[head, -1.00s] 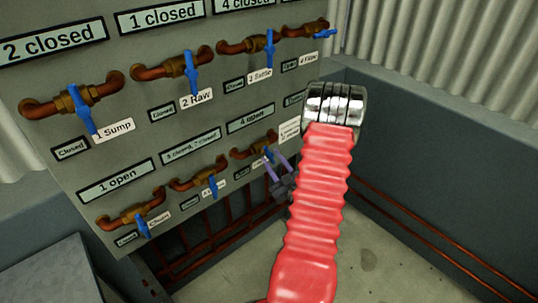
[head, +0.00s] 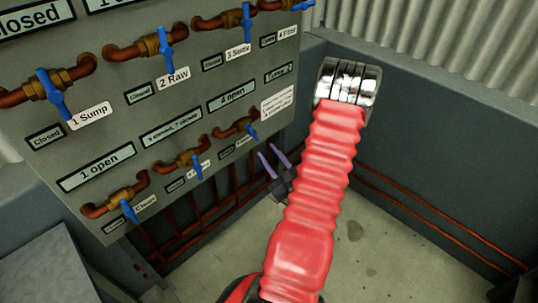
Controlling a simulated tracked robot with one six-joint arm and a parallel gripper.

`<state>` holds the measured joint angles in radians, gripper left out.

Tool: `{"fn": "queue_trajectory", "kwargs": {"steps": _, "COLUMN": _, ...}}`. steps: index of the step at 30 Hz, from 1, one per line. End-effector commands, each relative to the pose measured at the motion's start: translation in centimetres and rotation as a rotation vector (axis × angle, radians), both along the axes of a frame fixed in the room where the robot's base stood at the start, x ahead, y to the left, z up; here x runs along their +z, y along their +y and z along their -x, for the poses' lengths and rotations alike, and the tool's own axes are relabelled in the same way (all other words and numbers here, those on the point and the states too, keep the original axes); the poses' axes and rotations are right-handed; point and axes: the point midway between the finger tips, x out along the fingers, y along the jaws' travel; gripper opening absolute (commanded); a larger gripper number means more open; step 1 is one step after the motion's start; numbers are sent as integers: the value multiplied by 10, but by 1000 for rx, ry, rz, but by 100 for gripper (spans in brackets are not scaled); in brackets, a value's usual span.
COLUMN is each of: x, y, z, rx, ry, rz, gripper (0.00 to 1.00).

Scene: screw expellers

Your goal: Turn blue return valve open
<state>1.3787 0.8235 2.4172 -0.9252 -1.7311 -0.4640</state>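Three blue-handled valves sit on copper pipes in the lower row of the grey panel: a left one (head: 129,211), a middle one (head: 196,166) and a right one (head: 252,132). Their handles slant down. Their small labels are too blurred to read, so I cannot tell which is the return valve. My gripper (head: 268,152) has two purple fingers spread apart, with nothing between them. It is just right of and below the right lower valve in the picture, apart from its handle. My red ribbed arm sleeve covers the area right of the gripper.
The upper row has blue valves labelled Sump (head: 54,95), Raw (head: 166,48) and Settle (head: 247,22), plus Filter at the cut-off top edge. Copper pipes (head: 208,205) run below the panel. A dark wall (head: 440,130) stands right; a grey box (head: 45,270) is lower left. Concrete floor lies between.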

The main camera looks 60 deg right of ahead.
Motion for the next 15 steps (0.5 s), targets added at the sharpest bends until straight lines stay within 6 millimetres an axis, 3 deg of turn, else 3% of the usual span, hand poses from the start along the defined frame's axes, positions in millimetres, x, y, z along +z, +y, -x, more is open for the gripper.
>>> {"fn": "queue_trajectory", "kwargs": {"steps": 7, "x": 4, "y": 1, "z": -17, "rx": 21, "ry": 50, "rz": 3, "gripper": 12}}
{"fn": "queue_trajectory", "kwargs": {"steps": 12, "x": 11, "y": 6, "z": -51, "rx": 53, "ry": 157, "rz": 2, "gripper": 0}}
{"fn": "queue_trajectory", "kwargs": {"steps": 15, "x": 18, "y": 11, "z": -73, "rx": 67, "ry": 231, "rz": -2, "gripper": 0}}
